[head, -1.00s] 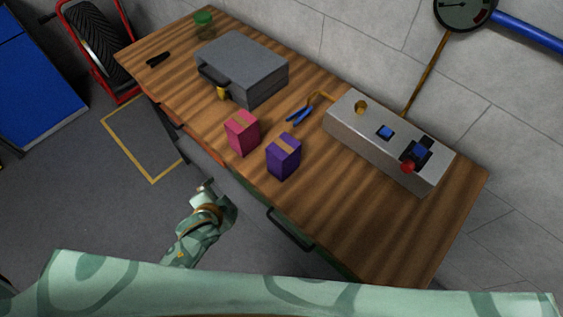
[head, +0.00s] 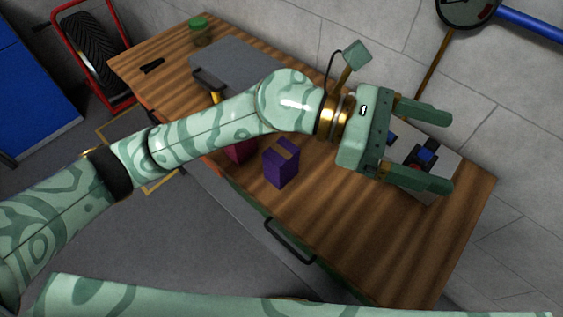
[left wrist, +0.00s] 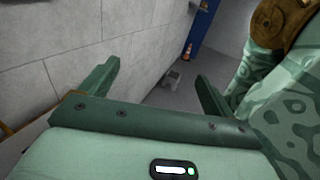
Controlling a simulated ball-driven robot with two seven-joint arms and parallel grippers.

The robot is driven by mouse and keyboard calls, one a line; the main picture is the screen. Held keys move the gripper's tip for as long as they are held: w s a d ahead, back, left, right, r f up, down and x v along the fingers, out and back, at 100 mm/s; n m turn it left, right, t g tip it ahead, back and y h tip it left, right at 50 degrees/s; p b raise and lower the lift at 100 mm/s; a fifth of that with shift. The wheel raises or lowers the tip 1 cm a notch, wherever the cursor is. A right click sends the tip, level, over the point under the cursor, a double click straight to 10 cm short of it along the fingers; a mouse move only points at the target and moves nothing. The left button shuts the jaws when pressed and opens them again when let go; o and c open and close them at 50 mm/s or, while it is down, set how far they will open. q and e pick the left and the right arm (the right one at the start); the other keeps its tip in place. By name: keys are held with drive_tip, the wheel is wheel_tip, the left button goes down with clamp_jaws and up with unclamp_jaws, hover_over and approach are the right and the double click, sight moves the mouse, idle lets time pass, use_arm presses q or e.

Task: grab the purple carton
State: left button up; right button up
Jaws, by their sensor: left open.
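My left gripper (head: 437,150) is open and empty, to the right of the carton and over the grey control box. In the left wrist view its two fingers (left wrist: 160,84) are apart, facing the wall and floor; the carton is not in that view. My right gripper is not in view.
A pink carton (head: 240,153) is partly hidden behind my arm. A grey case (head: 240,62) and a green-lidded jar (head: 200,32) stand at the far left of the wooden workbench (head: 385,245). The control box (head: 444,160) is partly covered. The front right of the bench is clear.

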use_arm(q)
wheel_tip(320, 180, down, 6)
drive_tip(key=w+a+m+y, duration=0.2)
drive_tip(key=m+y, duration=0.2)
drive_tip(key=y, duration=0.2)
drive_tip(key=t+y, duration=0.5)
drive_tip(key=y, duration=0.6)
hover_over(281, 150)
wheel_tip(281, 150, down, 4)
drive_tip(key=shift+m, duration=0.3)
wheel_tip(281, 150, down, 10)
drive_tip(key=shift+s+a+f+b, duration=0.1)
drive_tip(key=shift+s+b, duration=0.05)
drive_tip(key=shift+b, duration=0.35)
wheel_tip(281, 150, down, 6)
drive_tip(key=shift+r+b, duration=0.15)
drive_tip(key=shift+b, duration=0.2)
drive_tip(key=c, duration=1.1)
